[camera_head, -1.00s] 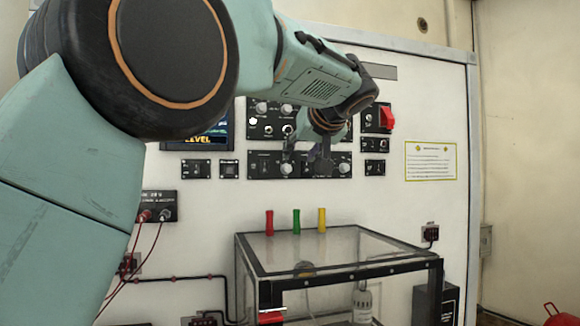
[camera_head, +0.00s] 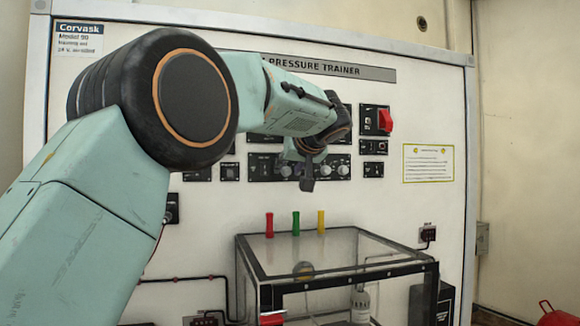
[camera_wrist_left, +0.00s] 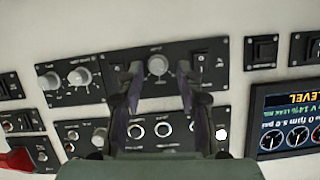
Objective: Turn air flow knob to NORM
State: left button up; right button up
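My left gripper (camera_head: 307,183) is in front of the lower black knob panel (camera_head: 263,166). In the left wrist view, my left gripper (camera_wrist_left: 158,72) is open, with its two dark fingers apart and nothing held. A round grey knob (camera_wrist_left: 158,65) shows between the fingertips; contact cannot be told. The same kind of knob shows left of the gripper in the head view (camera_head: 286,171). Two more grey knobs (camera_wrist_left: 79,76) sit on the neighbouring panel. The labels are too small to read, so I cannot tell which is the air flow knob or where NORM is. My right gripper is not in view.
A clear-topped box (camera_head: 340,252) with red, green and yellow pegs (camera_head: 296,222) on top stands below the panels. A red switch (camera_head: 385,120) is at upper right. A lit screen (camera_wrist_left: 290,120) sits right in the wrist view.

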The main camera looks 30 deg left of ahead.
pick_arm(q)
jog(key=shift+w+f, duration=0.2)
jog(key=shift+w, duration=0.2)
jog(key=c, duration=0.3)
jog(key=shift+c, duration=0.7)
jog(key=shift+s+a, duration=0.1)
jog(key=shift+s, duration=0.05)
grip_shut()
